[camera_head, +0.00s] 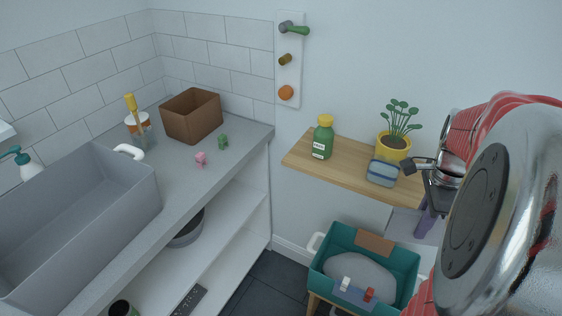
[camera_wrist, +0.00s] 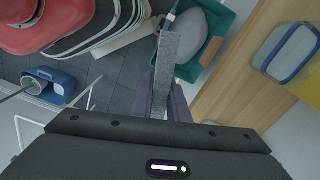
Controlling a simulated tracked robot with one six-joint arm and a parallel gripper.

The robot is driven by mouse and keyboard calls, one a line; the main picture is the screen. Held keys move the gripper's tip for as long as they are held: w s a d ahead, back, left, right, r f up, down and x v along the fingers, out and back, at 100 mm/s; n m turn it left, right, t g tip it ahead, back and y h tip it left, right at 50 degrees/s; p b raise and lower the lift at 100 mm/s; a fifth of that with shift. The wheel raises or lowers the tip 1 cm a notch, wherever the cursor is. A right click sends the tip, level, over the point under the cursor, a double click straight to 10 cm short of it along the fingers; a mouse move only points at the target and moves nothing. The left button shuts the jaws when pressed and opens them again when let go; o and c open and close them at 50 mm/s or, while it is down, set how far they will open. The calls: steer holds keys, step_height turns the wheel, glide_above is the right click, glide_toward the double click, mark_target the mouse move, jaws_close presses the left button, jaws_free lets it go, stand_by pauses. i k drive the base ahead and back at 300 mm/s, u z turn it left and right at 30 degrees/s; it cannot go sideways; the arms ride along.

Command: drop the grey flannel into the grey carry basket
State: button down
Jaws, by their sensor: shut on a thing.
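My gripper (camera_wrist: 165,92) is shut on the grey flannel (camera_wrist: 171,55), a speckled grey strip standing out between its purple fingers in the wrist view. In the head view a purple finger of my gripper (camera_head: 426,222) shows beside the wooden shelf at the right, partly hidden by my arm. The grey carry basket (camera_head: 140,205) stands on the counter at the far left of the head view, with a white handle. It is open at the top, and its visible inside looks empty. My gripper is well to the right of it.
A teal basket (camera_head: 328,262) with a grey lump inside stands low, below the wooden shelf (camera_head: 340,174). The shelf holds a green bottle (camera_head: 323,138), a potted plant (camera_head: 394,146) and a blue container (camera_head: 382,173). A brown box (camera_head: 191,118) and small figures stand on the counter.

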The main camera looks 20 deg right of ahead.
mark_target(90, 216)
steer(key=u, duration=1.5)
steer(key=k, duration=0.55)
steer(key=z, duration=0.05)
steer(key=i, duration=0.6)
steer(key=z, duration=0.05)
